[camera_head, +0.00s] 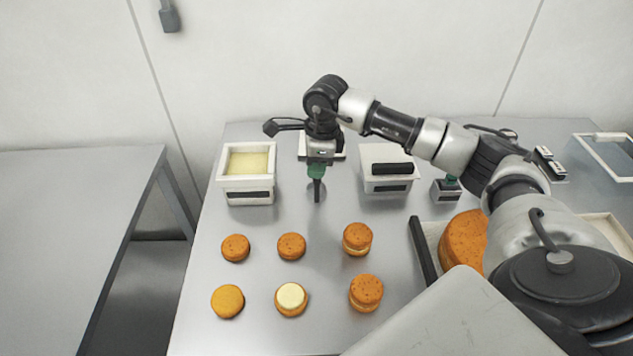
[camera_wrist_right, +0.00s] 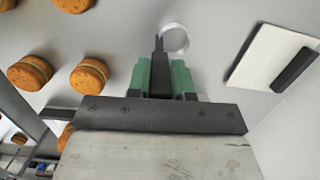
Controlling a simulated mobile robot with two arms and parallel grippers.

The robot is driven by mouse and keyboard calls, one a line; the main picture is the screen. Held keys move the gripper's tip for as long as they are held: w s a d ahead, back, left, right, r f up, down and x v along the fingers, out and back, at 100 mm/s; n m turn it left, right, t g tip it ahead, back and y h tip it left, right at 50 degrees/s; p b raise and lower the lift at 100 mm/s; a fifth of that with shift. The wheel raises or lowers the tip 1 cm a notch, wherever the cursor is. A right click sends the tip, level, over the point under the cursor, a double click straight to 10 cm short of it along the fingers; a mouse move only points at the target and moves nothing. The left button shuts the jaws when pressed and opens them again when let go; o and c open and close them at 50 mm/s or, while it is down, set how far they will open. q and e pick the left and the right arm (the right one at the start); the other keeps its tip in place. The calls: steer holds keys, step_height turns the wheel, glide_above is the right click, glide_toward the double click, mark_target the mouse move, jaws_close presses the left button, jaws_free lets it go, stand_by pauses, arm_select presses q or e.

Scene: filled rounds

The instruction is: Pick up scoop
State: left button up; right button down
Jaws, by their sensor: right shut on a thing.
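My right gripper (camera_head: 317,172), with green fingers, reaches down over the middle of the table from the right. It is shut on the dark handle of the scoop (camera_head: 317,190). In the right wrist view the gripper (camera_wrist_right: 161,78) has the handle between its green fingers. The scoop's pale round bowl (camera_wrist_right: 175,39) shows just beyond the fingertips. The fingers hide part of the handle. I cannot tell whether the scoop touches the table. My left gripper is not in view.
A white tub of pale yellow filling (camera_head: 247,164) stands left of the scoop. A white container with a dark handle (camera_head: 386,166) stands to the right. Several orange rounds (camera_head: 291,246) lie in front, one topped with cream (camera_head: 291,297).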

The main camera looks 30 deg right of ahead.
steer(key=shift+r, duration=0.1)
steer(key=shift+r+b, duration=0.35)
steer(key=shift+r, duration=0.2)
step_height(320, 180, up, 3)
steer(key=shift+f+b, duration=0.1)
steer(key=shift+b, duration=0.45)
steer(key=s+d+r+b, duration=0.3)
steer(key=s+d+r, duration=0.4)
steer(key=d, duration=0.1)
steer(key=shift+s+d, duration=0.4)
steer(key=shift+w+a, duration=0.1)
